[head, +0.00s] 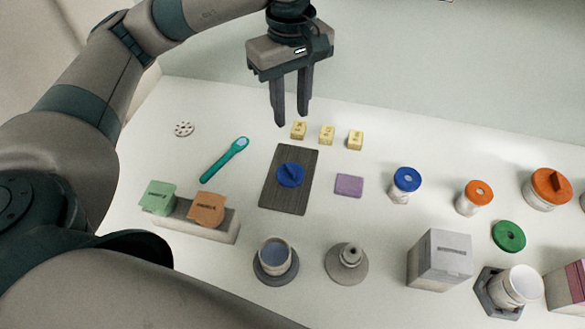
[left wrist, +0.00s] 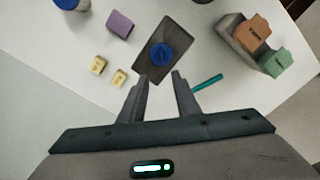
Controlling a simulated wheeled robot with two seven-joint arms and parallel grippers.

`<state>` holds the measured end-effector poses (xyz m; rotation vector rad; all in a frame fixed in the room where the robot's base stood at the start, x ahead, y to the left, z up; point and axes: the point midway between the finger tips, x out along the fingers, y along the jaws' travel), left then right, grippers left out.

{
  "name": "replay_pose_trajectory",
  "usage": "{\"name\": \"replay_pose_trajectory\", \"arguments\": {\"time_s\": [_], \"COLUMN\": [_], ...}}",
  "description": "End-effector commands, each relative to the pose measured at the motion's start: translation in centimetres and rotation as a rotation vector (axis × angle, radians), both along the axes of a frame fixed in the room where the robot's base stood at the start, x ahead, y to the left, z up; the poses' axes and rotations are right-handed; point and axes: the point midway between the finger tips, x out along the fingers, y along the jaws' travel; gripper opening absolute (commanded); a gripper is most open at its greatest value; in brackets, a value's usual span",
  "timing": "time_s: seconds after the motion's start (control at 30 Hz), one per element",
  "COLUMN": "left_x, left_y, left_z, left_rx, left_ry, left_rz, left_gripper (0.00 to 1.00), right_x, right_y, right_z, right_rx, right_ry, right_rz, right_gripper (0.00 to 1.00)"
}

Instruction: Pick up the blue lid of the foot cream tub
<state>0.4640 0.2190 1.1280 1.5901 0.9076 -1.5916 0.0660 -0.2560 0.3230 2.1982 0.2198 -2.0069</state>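A round blue lid (head: 290,174) with a raised grip lies on a dark grey board (head: 283,205) near the middle of the table. It also shows in the left wrist view (left wrist: 163,54), on the same board (left wrist: 183,37). My left gripper (head: 290,121) is open and empty, above the table and apart from the lid; its fingers point down. In the left wrist view the lid lies beyond the gap between the fingertips (left wrist: 160,76). An open tub (head: 275,259) with bluish contents stands in front of the board. My right gripper is not in view.
Several yellow blocks (head: 327,134), a purple block (head: 349,185) and a teal spatula (head: 224,160) lie around the board. A blue-topped jar (head: 399,195), orange-lidded jars (head: 478,192), a green disc (head: 509,236) and a grey box (head: 439,262) stand right.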

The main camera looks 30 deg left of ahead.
Motion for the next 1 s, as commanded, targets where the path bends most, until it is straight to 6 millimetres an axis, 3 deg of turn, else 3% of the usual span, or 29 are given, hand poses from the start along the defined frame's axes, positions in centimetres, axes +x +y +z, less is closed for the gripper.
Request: {"name": "replay_pose_trajectory", "arguments": {"time_s": [0.37, 1.0], "left_x": [0.0, -0.1], "left_y": [0.0, 0.0], "left_z": [-1.0, -8.0], "left_rx": [-0.001, -0.001], "left_ry": [0.003, 0.004], "left_rz": [0.001, 0.003], "left_gripper": [0.30, 0.30], "right_x": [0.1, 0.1], "right_y": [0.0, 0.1], "right_z": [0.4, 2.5], "right_rx": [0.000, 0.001], "right_ry": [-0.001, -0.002], "right_rz": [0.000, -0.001], "right_gripper": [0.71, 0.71]}}
